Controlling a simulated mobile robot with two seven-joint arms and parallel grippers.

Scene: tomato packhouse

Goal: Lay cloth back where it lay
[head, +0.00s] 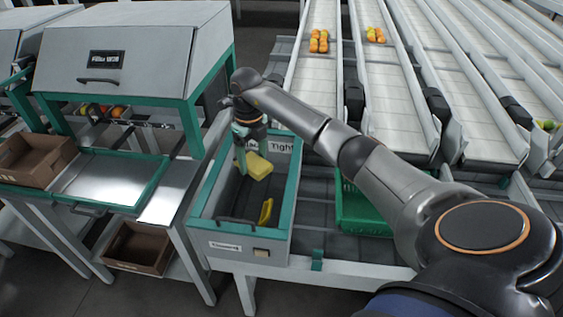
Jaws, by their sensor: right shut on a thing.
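A folded yellow cloth (258,167) hangs at the fingertips of my right gripper (243,156), over the grey bin with a teal rim (205,180). The gripper is shut on it and points down. The cloth appears to be above the bin's floor, but the exact gap cannot be told. A smaller, narrow yellow thing (266,212) lies in the bin nearer its front wall. My left gripper is not in view.
A hooded cabinet (140,50) and a metal tray (105,180) stand to the left, with brown boxes (40,160) beside and below. A green crate (360,215) sits right of the bin. Conveyor lanes (320,75) carrying tomatoes run behind.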

